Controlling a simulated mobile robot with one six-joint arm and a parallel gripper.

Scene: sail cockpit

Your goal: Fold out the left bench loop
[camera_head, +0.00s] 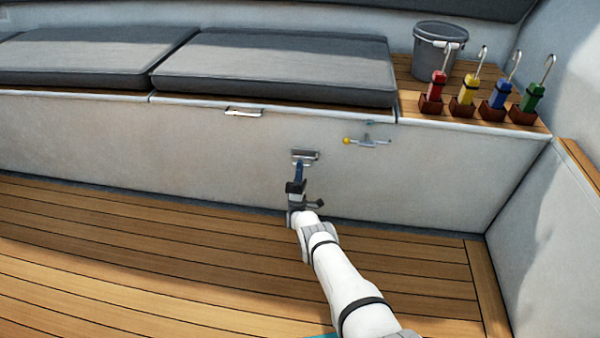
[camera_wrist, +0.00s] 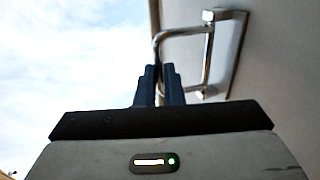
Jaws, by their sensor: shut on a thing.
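The left bench loop (camera_head: 304,154) is a metal loop on a plate on the pale front panel of the bench. In the wrist view the loop (camera_wrist: 207,60) stands out from the panel, and its bar passes at the dark fingertips. My gripper (camera_head: 299,167) reaches up to the loop from below and in front. In the wrist view my gripper (camera_wrist: 159,75) is shut on the outer part of the loop. The fingers hide part of the bar, and the exact angle of the loop is hard to tell.
A latch with a yellow knob (camera_head: 366,142) is on the panel to the right. A metal handle (camera_head: 244,112) sits at the bench edge, upper left. Grey cushions (camera_head: 275,65), a bucket (camera_head: 437,48) and several coloured handles are on top. The wooden floor (camera_head: 130,250) is clear.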

